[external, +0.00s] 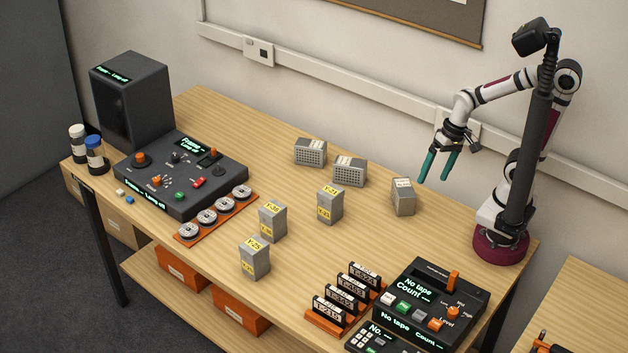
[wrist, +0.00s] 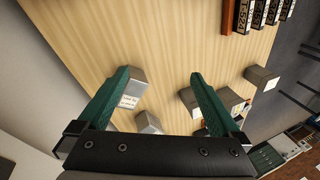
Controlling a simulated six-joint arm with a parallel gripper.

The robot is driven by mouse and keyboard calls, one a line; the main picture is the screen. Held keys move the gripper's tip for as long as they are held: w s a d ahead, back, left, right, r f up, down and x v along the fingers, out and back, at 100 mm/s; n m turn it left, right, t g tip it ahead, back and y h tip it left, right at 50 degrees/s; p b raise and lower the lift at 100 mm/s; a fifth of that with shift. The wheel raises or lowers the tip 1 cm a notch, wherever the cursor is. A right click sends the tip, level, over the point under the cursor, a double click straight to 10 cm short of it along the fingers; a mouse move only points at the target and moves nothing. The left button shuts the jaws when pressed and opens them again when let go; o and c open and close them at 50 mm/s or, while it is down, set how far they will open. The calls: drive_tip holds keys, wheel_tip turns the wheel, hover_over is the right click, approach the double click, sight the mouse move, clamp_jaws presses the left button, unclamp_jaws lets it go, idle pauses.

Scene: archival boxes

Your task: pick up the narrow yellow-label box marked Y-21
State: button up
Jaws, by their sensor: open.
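The box (external: 330,208) whose yellow label seems to read Y-21 stands upright near the middle of the table in the external view. It is grey and narrow. Two similar yellow-label boxes stand to its left, Y-30 (external: 272,222) and Y-25 (external: 255,260). My gripper (external: 435,180) is open and empty, with green fingers pointing down, above the table and to the right of Y-21. In the wrist view its fingers (wrist: 160,77) are spread. Several grey boxes show there, some partly behind the fingers; I cannot tell which is Y-21.
A white-label box (external: 403,198) stands between Y-21 and my gripper. Two vented grey boxes (external: 311,153) (external: 349,171) stand behind Y-21. A tape rack (external: 322,319) and consoles (external: 435,298) are at the front right. A dark control panel (external: 180,175) is at left.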

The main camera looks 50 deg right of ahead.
drive_tip(key=w+a+f+t, duration=0.3)
drive_tip(key=w+a+f, duration=0.2)
drive_tip(key=w+a, duration=0.4)
drive_tip(key=n+t+h, duration=0.3)
drive_tip(key=n+t, duration=0.1)
drive_tip(key=t, duration=0.5)
approach(337, 200)
drive_tip(key=x, duration=0.9)
drive_tip(key=f+x, duration=0.1)
drive_tip(key=x, duration=0.3)
drive_tip(key=shift+d, duration=0.4)
drive_tip(key=c, duration=1.5)
drive_tip(key=shift+r, duration=0.1)
